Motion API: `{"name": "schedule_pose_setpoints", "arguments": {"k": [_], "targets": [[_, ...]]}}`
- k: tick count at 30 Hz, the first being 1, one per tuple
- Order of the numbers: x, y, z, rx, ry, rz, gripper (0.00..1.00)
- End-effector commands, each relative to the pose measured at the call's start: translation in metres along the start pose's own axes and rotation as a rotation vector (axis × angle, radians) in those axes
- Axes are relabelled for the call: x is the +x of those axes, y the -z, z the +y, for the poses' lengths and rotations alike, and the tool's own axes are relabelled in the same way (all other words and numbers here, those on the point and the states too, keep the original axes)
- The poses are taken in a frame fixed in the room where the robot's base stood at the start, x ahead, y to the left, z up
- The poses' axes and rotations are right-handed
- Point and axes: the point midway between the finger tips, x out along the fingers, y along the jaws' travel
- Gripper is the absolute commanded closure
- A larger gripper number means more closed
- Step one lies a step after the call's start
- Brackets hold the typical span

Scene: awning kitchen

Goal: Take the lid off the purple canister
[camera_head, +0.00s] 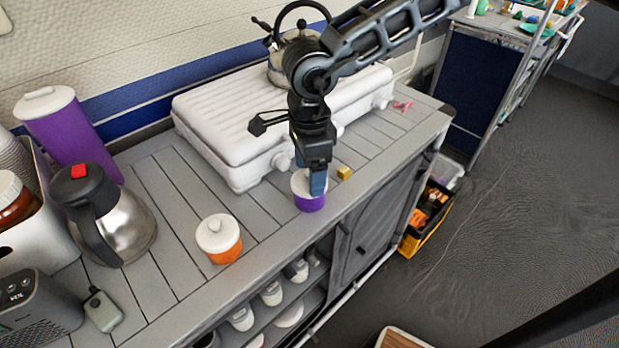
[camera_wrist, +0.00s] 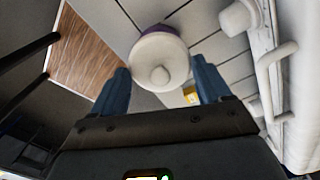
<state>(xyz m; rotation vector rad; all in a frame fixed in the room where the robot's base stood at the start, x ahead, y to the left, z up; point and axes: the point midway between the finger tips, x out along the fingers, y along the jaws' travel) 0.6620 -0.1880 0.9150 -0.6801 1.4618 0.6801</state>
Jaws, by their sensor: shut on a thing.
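The small purple canister (camera_head: 309,203) stands upright near the front edge of the counter. Its white lid (camera_head: 299,184) sits on top, with the fingers partly covering it. My gripper (camera_head: 308,180) points down over the canister, its blue fingers shut on the lid. In the wrist view, the round white lid (camera_wrist: 159,62) with its knob shows between the two fingers (camera_wrist: 160,85), and a purple rim shows behind it. I cannot see a gap between lid and canister.
An orange canister (camera_head: 218,239) with a white lid stands to the left. A small yellow cube (camera_head: 344,172) lies close on the right. A white ribbed case (camera_head: 240,117) is behind. A steel jug (camera_head: 100,212) and tall purple container (camera_head: 72,135) stand far left.

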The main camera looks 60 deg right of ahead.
Motion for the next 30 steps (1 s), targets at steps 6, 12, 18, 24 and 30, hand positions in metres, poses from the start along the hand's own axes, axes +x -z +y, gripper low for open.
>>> {"name": "schedule_pose_setpoints", "arguments": {"k": [6,12,18,24,30], "targets": [[0.0,0.0,0.0,0.0,0.0,0.0,0.52],[-0.009,0.0,-0.001,-0.001,0.003,0.001,0.52],[-0.037,0.001,-0.001,-0.001,0.006,0.001,0.52],[-0.065,0.044,-0.011,0.007,0.004,0.003,0.52],[-0.089,0.083,-0.02,0.007,0.003,0.002,0.52]]}}
